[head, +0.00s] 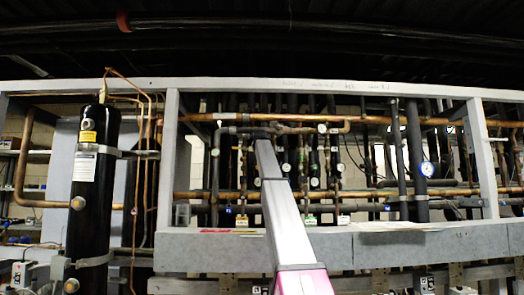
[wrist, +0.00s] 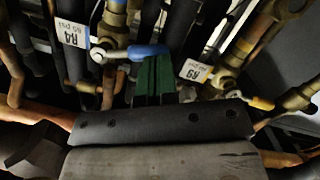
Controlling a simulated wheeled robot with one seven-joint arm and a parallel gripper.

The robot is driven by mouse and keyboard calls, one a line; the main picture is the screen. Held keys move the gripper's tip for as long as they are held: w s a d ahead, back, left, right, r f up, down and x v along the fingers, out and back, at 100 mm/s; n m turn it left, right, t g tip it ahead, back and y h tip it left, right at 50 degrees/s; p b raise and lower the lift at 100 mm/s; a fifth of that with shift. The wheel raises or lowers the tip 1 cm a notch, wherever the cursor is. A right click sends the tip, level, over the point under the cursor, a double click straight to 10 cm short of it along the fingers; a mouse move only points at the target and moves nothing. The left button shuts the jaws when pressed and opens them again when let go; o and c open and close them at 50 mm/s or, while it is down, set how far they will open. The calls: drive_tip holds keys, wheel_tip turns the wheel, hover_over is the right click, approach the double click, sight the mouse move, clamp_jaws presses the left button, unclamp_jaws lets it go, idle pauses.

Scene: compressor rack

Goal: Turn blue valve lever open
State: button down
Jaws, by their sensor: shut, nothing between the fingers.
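The blue valve lever (wrist: 148,51) shows in the wrist view, top centre. It lies roughly sideways, its silver shank running left to a nut on a brass valve (wrist: 108,48). My gripper (wrist: 154,62) has green fingers that are together, with nothing between them. The fingertips are right at the blue grip's lower edge; I cannot tell whether they touch it. In the head view my arm reaches up into the pipe rack, and its dark end (head: 260,133) is among the pipes. The blue lever cannot be made out there.
A second brass valve with a yellow lever (wrist: 261,103) stands right of my gripper. White tags (wrist: 195,71) hang nearby. Copper pipes (wrist: 45,115) cross below the fingers. A grey frame beam (head: 400,245) runs along the rack front; a black cylinder (head: 92,190) stands at left.

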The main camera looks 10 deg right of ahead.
drive_tip(key=d+f+n+t+h, duration=0.1)
drive_tip(key=d+f+n, duration=0.3)
drive_tip(key=n, duration=0.6)
drive_tip(key=shift+s+f+h, duration=0.35)
drive_tip(key=shift+f+h, duration=0.15)
drive_tip(key=shift+h, duration=0.2)
drive_tip(key=shift+d, duration=0.2)
idle(0.5)
idle(0.5)
